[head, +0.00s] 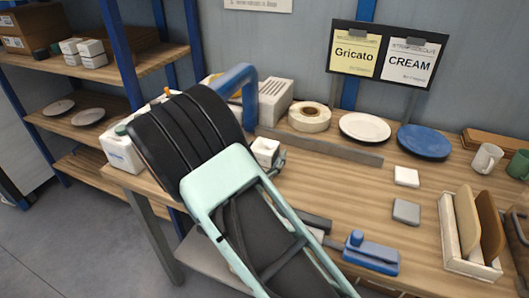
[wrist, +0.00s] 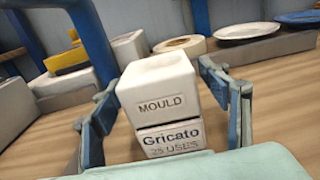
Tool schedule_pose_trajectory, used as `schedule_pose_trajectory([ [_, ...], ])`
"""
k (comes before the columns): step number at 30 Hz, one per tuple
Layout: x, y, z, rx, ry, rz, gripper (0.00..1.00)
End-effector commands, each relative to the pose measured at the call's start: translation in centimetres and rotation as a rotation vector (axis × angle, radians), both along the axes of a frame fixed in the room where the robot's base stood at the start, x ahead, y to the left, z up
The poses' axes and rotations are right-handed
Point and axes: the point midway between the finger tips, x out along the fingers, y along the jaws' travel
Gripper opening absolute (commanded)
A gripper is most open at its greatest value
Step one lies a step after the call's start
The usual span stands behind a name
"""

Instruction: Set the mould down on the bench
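The mould (wrist: 158,92) is a white block with a hollow top, marked "MOULD" above a dark seam and "Gricato 25 USES" below it. In the wrist view it stands upright between the fingers of my gripper (wrist: 165,100), which close on its two sides. In the head view the mould (head: 264,151) shows partly behind my arm, over the left part of the wooden bench (head: 345,195). Its underside is hidden, so I cannot tell whether it touches the bench.
A tape roll (head: 309,117), a white plate (head: 365,127) and a blue plate (head: 424,141) are at the back. "Gricato" (head: 355,55) and "CREAM" (head: 408,63) signs hang above. A blue stapler-like tool (head: 371,254) is in front. Bare wood lies mid-bench.

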Motion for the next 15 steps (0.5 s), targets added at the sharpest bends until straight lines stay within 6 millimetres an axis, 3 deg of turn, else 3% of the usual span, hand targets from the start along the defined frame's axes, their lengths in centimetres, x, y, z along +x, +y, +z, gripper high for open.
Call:
schedule_pose_trajectory([
  [9,-0.1,0.1,0.4,0.0,0.0,0.001,0.69],
  [15,-3.4,1.4,0.2,-0.001,0.001,0.005,0.69],
])
